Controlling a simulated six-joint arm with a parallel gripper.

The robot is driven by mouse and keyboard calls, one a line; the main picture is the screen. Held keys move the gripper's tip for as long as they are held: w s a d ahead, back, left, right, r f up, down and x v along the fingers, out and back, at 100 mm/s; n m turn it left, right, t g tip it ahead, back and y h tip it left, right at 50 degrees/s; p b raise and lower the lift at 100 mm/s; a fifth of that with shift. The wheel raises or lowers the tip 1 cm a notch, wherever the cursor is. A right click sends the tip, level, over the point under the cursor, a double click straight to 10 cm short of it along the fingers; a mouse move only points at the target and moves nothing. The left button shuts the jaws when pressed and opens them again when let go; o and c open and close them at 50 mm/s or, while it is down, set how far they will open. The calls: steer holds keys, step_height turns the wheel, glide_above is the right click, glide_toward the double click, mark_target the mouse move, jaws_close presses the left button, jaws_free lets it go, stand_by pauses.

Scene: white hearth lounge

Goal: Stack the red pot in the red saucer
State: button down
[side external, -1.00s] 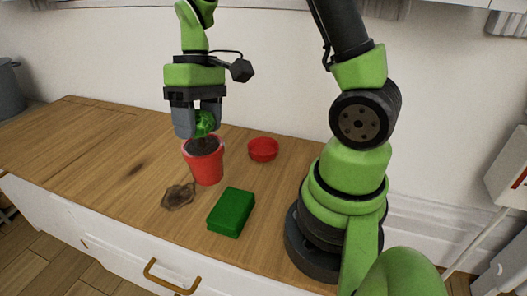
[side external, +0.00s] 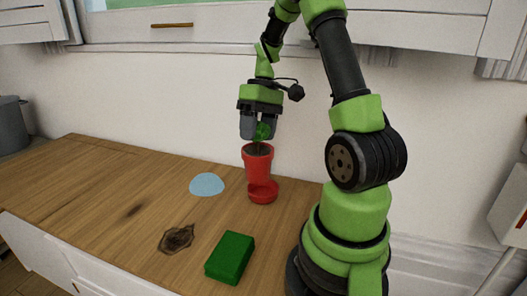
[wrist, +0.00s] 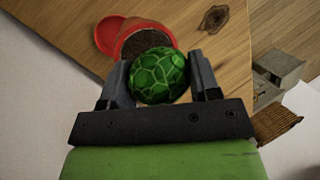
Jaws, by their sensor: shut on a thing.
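The red pot (side external: 257,165) holds dark soil and a round green cactus-like plant (side external: 264,131). My gripper (side external: 261,136) points down and is shut on the plant, with the pot hanging upright below. The shallow red saucer (side external: 264,193) sits on the wooden top. In the side view the pot's lower end overlaps the saucer's far rim. In the wrist view the plant (wrist: 162,76) is between the fingers, and the pot's rim (wrist: 146,25) covers part of the saucer (wrist: 105,36), which shows off to one side. The pot's base is hidden, so contact cannot be told.
A pale blue rounded thing (side external: 207,184) lies left of the pot. A green block (side external: 230,257) and a dark, ragged brown patch (side external: 177,239) are nearer the front edge. A grey pot (side external: 12,123) stands at far left. The left of the wooden top (side external: 80,180) is clear.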

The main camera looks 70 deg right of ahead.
mark_target(263, 144)
steer(key=d, duration=0.3)
steer(key=shift+d, duration=0.3)
step_height(263, 144, down, 2)
steer(key=shift+a+f, duration=0.15)
steer(key=shift+f, duration=0.1)
step_height(263, 144, down, 4)
steer(key=shift+r, duration=0.1)
steer(key=shift+d+f, duration=0.2)
steer(key=shift+f, duration=0.15)
steer(key=shift+f, duration=0.2)
steer(key=shift+f, duration=0.1)
steer(key=shift+c, duration=1.7)
jaws_free()
